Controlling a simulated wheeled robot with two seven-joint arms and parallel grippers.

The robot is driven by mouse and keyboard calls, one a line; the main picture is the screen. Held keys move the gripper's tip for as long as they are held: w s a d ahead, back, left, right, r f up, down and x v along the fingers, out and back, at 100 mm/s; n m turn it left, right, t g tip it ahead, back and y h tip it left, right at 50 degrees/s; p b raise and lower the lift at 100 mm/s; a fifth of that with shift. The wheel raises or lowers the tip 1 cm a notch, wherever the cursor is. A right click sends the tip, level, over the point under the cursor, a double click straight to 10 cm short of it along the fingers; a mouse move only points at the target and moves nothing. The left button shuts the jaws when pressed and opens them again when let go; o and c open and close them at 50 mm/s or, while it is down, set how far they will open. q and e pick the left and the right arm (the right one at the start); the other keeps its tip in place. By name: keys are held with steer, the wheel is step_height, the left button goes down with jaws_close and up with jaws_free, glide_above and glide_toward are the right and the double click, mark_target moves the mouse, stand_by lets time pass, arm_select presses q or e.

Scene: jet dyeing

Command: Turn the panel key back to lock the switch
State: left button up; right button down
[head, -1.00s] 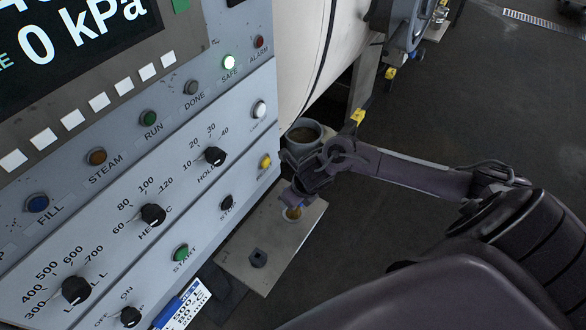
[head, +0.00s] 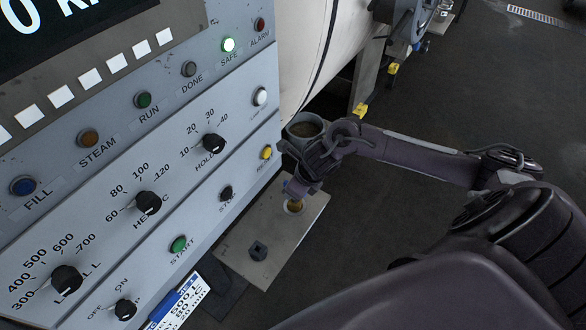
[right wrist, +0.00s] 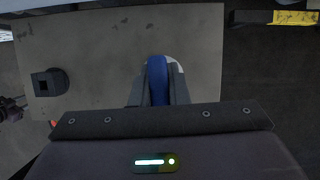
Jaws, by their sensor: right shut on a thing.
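The metal plate (head: 232,243) beside the control panel carries a brass-coloured round switch (head: 294,206) with a pale ring. My right gripper (head: 297,190) is at this switch, pointing down at the plate. In the right wrist view its fingers are shut on a blue key (right wrist: 157,80), seen edge-on. Part of a pale ring (right wrist: 177,67) shows beside the key. The fingers hide the key's lower part, so how deep it sits cannot be told. My left gripper is not in view.
A black square fitting (head: 258,251) stands on the same plate. The panel's knobs and buttons, including a yellow button (head: 266,152), are to the left. Open floor lies right.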

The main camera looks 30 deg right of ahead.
steer(key=shift+n, duration=0.3)
steer(key=n+b, duration=0.2)
steer(key=b, duration=0.1)
steer(key=shift+f+g+y, duration=0.15)
steer(key=shift+g+y, duration=0.15)
steer(key=shift+y, duration=0.1)
steer(key=shift+a+n+b, duration=0.15)
steer(key=shift+n+b, duration=0.25)
steer(key=shift+n+b, duration=0.4)
steer(key=shift+b, duration=0.2)
steer(key=shift+s+n+g+y+b, duration=0.1)
steer(key=shift+n+g+y+b, duration=0.3)
steer(key=shift+n+b, duration=0.6)
steer(key=shift+b, duration=0.15)
